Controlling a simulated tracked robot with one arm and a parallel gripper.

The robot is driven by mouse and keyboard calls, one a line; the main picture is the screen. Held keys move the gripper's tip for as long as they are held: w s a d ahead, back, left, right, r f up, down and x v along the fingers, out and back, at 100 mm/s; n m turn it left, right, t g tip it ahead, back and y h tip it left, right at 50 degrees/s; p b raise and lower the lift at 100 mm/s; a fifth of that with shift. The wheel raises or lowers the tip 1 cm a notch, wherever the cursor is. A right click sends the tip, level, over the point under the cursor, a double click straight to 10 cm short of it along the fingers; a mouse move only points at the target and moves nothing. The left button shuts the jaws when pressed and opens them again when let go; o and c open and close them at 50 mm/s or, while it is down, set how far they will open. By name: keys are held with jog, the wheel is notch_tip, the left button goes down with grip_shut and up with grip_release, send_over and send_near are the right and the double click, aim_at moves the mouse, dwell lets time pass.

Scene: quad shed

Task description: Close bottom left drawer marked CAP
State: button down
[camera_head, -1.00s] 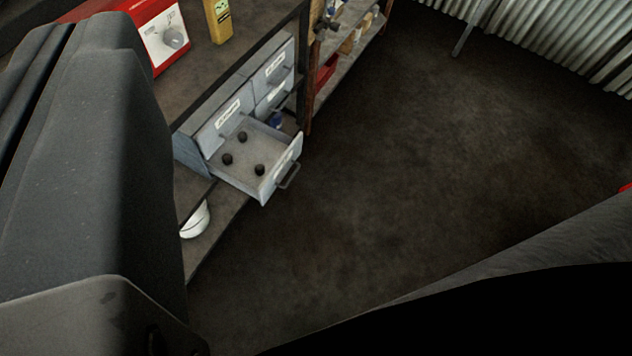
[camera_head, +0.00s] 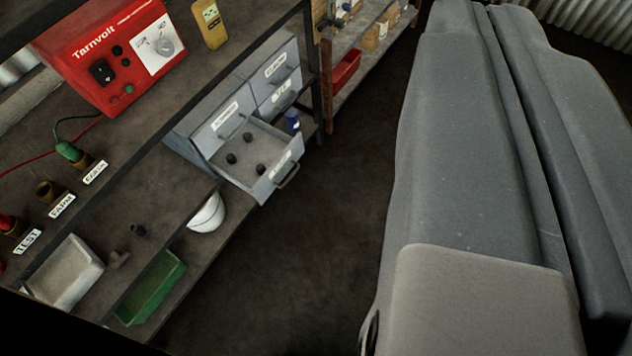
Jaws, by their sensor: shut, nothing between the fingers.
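The bottom left drawer (camera_head: 264,188) of a small grey drawer cabinet (camera_head: 192,146) is pulled well out. Its front has a white label, too small to read, and a dark handle (camera_head: 289,176). The other drawers of the cabinet are shut. My gripper (camera_head: 487,10) fills the right side of the view as a large grey shape, its two fingers together and empty. It is apart from the drawer in the picture, to the right of it.
A red Tarnvolt box (camera_head: 112,57) and a yellow device (camera_head: 210,23) stand on the bench top. A white bowl (camera_head: 208,214), a green tray (camera_head: 150,288) and a white tray (camera_head: 66,275) are lower left. A blue item (camera_head: 292,121) stands beside the cabinet. Dark floor is clear before the drawer.

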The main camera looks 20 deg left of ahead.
jog(key=w+f+m+b, duration=0.1)
jog(key=w+f+m, duration=0.1)
jog(key=w+f, duration=1.4)
jog(key=w+a+f+m+y+b, duration=0.1)
jog(key=w+a+f, duration=0.1)
jog(key=w+f, duration=0.6)
jog(key=w+a+f+m+y, duration=0.15)
jog(key=w+f, duration=0.35)
jog(key=f, duration=0.5)
jog(key=w+a+f+m+y+b, duration=0.1)
jog(key=a+f, duration=0.2)
jog(key=f, duration=0.7)
jog(key=w+a+f+m+y, duration=0.1)
jog(key=w+a+f, duration=0.15)
jog(key=f, duration=0.85)
jog(key=s+a+f+m+y, duration=0.1)
jog(key=s+a+f+m, duration=0.15)
jog(key=f, duration=0.55)
jog(key=s+a+f+m+y+b, duration=0.1)
jog(key=s+a+f, duration=0.15)
jog(key=f, duration=0.45)
jog(key=s+a+f+m, duration=0.1)
jog(key=s+f, duration=0.3)
jog(key=f, duration=0.4)
jog(key=w+a+f+b, duration=0.2)
jog(key=w+a+b, duration=0.2)
jog(key=w+a, duration=0.4)
jog(key=shift+w+g, duration=0.4)
jog(key=shift+w, duration=0.8)
